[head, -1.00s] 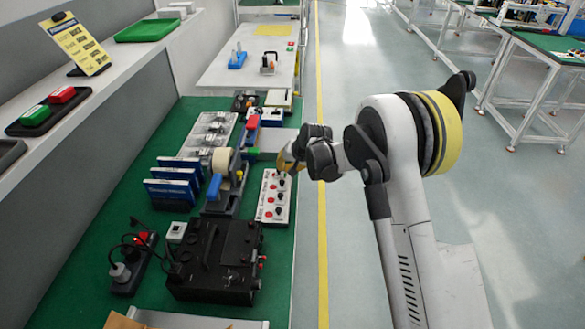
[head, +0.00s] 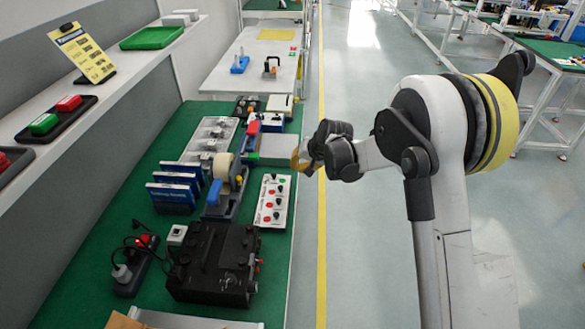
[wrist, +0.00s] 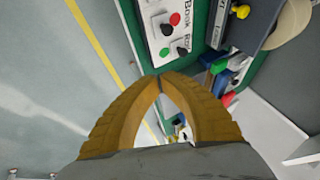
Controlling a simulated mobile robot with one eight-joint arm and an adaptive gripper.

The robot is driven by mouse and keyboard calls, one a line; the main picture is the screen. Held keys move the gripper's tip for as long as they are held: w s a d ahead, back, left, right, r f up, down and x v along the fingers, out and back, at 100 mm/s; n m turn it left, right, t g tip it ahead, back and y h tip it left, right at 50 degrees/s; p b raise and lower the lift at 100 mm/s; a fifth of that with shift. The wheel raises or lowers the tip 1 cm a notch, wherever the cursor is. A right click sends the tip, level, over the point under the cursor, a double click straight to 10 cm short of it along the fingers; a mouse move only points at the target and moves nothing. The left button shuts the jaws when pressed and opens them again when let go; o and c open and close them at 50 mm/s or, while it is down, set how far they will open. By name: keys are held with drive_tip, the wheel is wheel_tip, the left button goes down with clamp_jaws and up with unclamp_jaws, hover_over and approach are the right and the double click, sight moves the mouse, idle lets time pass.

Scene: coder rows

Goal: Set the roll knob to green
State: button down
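The white knob panel (head: 264,218) lies on the green table mat, with several black knobs and red and green dots. In the wrist view part of the panel (wrist: 156,12) shows beyond my fingertips. A partly readable label starting "Ro" is there, with a black knob (wrist: 182,51) below it and a green dot (wrist: 164,52) beside that. Which way this knob points is too small to tell. My gripper (wrist: 158,78) has its two orange fingertips together with nothing between them. In the head view my gripper (head: 297,160) is beyond the panel's far right end, apart from it, near the table edge.
A tape dispenser (head: 224,183) and blue boxes (head: 172,192) stand left of the panel. A black box (head: 213,262) stands nearer. A red and blue item (head: 253,130) lies farther back. The floor right of the table (head: 350,250) is clear.

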drive_tip(key=shift+p+v, duration=0.35)
drive_tip(key=shift+v, duration=1.4)
